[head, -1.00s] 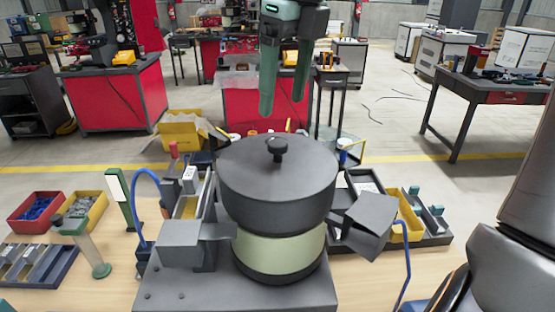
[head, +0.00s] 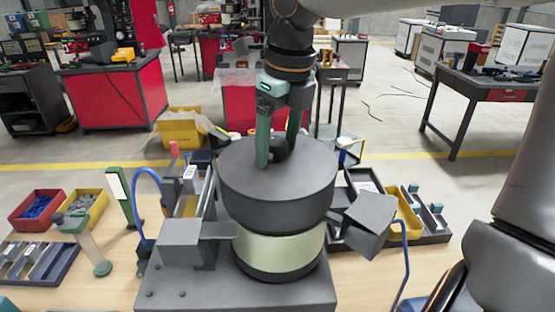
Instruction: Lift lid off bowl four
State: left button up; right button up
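The bowl feeder stands at the centre of the head view, with a dark grey round lid (head: 240,178) on top and a pale green band (head: 285,250) below it. The lid has a dark knob (head: 281,151) at its middle. My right gripper (head: 277,158) points down at the lid, its green fingers open around the knob, one to its left and the other partly behind it. Whether the fingers touch the knob cannot be seen. My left gripper is not in view.
A grey base plate (head: 230,292) carries the feeder. A tilted grey box (head: 366,222) stands close on its right and a grey bracket (head: 182,240) on its left. Red (head: 37,208) and yellow bins, a green stand (head: 122,195) and a blue hose (head: 148,178) are further left.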

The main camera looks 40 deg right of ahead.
grip_shut()
dwell(0.4)
